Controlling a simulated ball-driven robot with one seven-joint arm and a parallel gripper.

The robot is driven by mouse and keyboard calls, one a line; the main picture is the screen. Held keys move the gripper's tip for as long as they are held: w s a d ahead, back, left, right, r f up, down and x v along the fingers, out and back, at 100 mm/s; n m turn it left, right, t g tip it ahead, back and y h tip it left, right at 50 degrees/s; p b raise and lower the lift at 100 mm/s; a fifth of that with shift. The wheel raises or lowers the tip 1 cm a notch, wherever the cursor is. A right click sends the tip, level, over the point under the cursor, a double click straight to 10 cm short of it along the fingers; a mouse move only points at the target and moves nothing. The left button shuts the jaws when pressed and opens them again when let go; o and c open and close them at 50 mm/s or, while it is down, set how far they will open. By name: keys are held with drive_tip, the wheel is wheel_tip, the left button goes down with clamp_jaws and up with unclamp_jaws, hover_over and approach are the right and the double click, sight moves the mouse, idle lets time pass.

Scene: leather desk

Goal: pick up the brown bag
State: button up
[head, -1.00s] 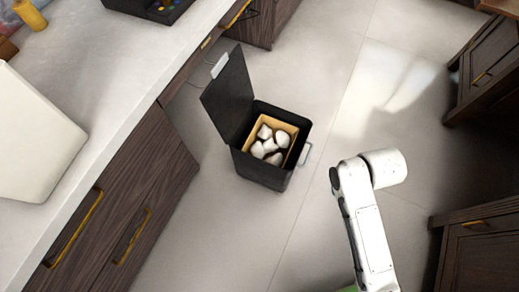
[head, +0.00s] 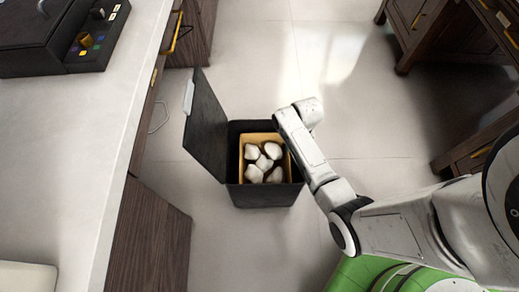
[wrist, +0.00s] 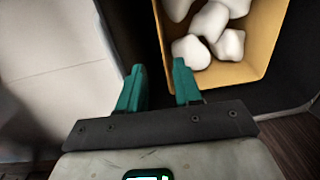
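A tan, open-topped container (head: 245,141), likely the brown bag, sits inside a black bin (head: 262,196) on the floor and holds several white lumps (head: 273,150). In the wrist view, the tan container (wrist: 262,62) is at the upper right with white lumps inside. My gripper (wrist: 158,66) has two teal fingers standing apart with nothing between them. They appear near the container's lower left corner in that view; I cannot tell their height above it. In the head view my arm reaches to the bin's right side, and the fingers are hidden.
The bin's black lid (head: 205,127) stands open on its left. A pale counter (head: 80,150) with dark drawers runs along the left. Dark wooden cabinets (head: 425,35) stand at the upper right. Pale floor (head: 262,75) is clear behind the bin.

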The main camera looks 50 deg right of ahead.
drive_tip(key=f+b, duration=0.1)
drive_tip(key=f, duration=0.1)
drive_tip(key=f+b, duration=0.1)
drive_tip(key=f, duration=0.2)
drive_tip(key=f+b, duration=0.1)
drive_tip(key=f, duration=0.2)
drive_tip(key=shift+w+a+f, duration=0.1)
drive_tip(key=shift+w+a, duration=0.1)
drive_tip(key=shift+w, duration=0.05)
drive_tip(key=shift+c, duration=0.3)
clamp_jaws()
idle(0.8)
